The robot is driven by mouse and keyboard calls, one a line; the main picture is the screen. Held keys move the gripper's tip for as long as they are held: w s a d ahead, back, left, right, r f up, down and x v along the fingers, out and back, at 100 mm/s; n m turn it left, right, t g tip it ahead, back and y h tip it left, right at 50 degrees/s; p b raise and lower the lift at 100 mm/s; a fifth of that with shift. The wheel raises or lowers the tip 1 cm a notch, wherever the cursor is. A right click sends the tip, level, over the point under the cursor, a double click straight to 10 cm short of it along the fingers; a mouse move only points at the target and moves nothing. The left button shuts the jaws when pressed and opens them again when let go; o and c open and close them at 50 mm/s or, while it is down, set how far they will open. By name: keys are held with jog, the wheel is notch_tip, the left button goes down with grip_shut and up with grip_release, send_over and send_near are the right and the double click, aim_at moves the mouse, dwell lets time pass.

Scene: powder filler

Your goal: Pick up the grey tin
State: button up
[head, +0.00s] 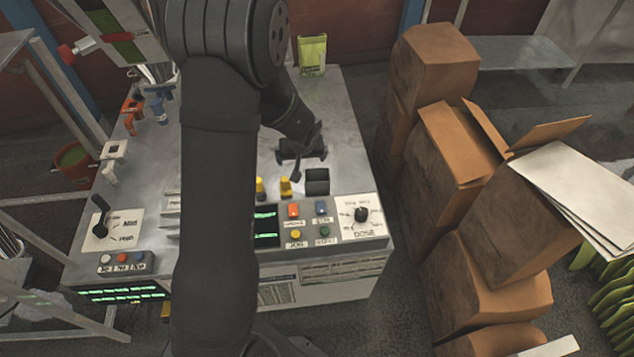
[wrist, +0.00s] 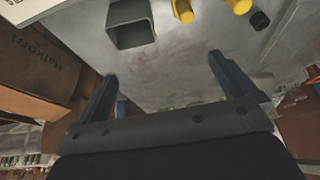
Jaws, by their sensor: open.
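The grey tin (head: 317,181) is a small, square, open-topped box standing on the machine's grey top, just behind the control panel. In the wrist view the tin (wrist: 131,38) is at the top, a little left of centre, with its open mouth showing. My gripper (head: 302,160) is just behind the tin in the head view. In the wrist view my gripper (wrist: 164,74) has its two blue-grey fingers wide apart with nothing between them. The tin lies beyond the fingertips and apart from them. My arm hides part of the machine top in the head view.
Yellow knobs (head: 285,187) stand close left of the tin. The control panel (head: 325,222) with buttons and a dial lies in front. A green packet (head: 312,55) stands at the back. Cardboard boxes (head: 470,190) are stacked right of the machine. The top right of the tin is mostly clear.

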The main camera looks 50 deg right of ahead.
aim_at(317, 175)
jog(key=s+d+f, duration=0.1)
jog(key=s+d, duration=0.1)
jog(key=s, duration=0.3)
jog(key=shift+m, duration=0.3)
jog(key=x, duration=1.2)
jog(key=shift+s+d, duration=0.25)
jog(key=shift+s, duration=0.05)
jog(key=shift+w+x, duration=0.2)
jog(key=shift+x, duration=1.1)
jog(key=shift+w+x, duration=0.2)
jog(key=shift+x, duration=1.1)
jog(key=shift+r, duration=0.15)
jog(key=shift+c, duration=0.2)
jog(key=c, duration=1)
